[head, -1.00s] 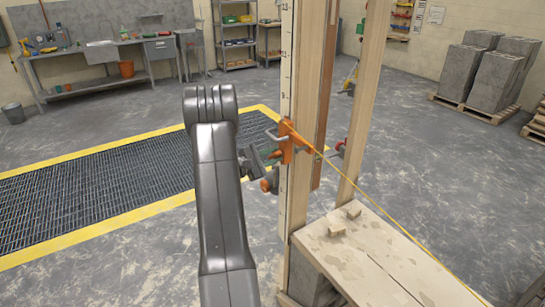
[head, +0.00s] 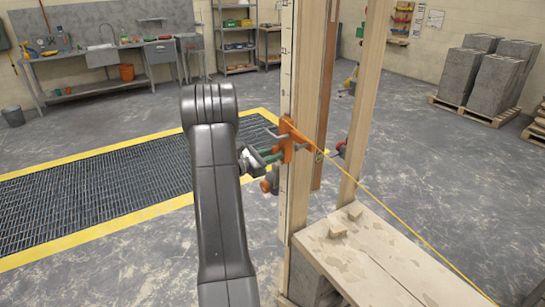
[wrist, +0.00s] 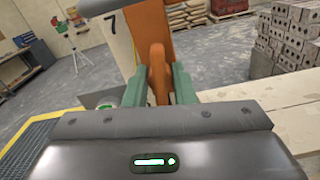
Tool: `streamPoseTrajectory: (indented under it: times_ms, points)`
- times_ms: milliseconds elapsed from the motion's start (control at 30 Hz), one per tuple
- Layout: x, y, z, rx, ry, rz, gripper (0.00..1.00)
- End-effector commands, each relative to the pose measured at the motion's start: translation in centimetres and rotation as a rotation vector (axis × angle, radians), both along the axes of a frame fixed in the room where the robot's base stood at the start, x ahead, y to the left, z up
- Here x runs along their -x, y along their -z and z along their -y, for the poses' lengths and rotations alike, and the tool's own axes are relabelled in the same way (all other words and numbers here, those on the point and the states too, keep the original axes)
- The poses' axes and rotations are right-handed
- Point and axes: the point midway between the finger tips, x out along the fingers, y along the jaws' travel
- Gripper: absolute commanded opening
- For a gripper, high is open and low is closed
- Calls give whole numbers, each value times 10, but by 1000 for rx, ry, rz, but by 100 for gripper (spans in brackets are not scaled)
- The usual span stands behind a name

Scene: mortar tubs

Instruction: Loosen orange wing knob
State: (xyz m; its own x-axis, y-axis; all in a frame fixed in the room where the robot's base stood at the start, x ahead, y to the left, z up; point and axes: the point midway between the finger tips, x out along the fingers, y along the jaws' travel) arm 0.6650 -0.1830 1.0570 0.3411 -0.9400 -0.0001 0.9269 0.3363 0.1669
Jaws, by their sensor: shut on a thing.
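The orange wing knob (wrist: 158,72) is between the green fingers of my gripper (wrist: 160,84) in the wrist view, and the fingers are shut on it. Behind it an orange clamp body (wrist: 156,25) rises beside a pale wooden post marked with a 7. In the head view the orange clamp (head: 290,140) sits on the upright post (head: 299,90), with a yellow string running from it down to the right. My gripper (head: 268,157) reaches the clamp from the left. My arm hides part of the gripper there, and the knob's wings are mostly hidden by the fingers.
A second wooden post (head: 364,100) stands right of the clamp. A wooden-topped block (head: 370,262) with small wood pieces on it is below. The yellow string (head: 400,218) crosses over it. A floor grate (head: 90,200) with a yellow border lies left.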

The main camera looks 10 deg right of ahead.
Motion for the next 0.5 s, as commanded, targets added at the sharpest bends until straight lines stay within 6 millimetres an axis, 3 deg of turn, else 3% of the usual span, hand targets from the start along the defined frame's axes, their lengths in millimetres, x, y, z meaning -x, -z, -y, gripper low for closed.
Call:
streamPoseTrajectory:
  times_ms: [500]
  points:
    - [0,-1,0,61,0,-167,1]
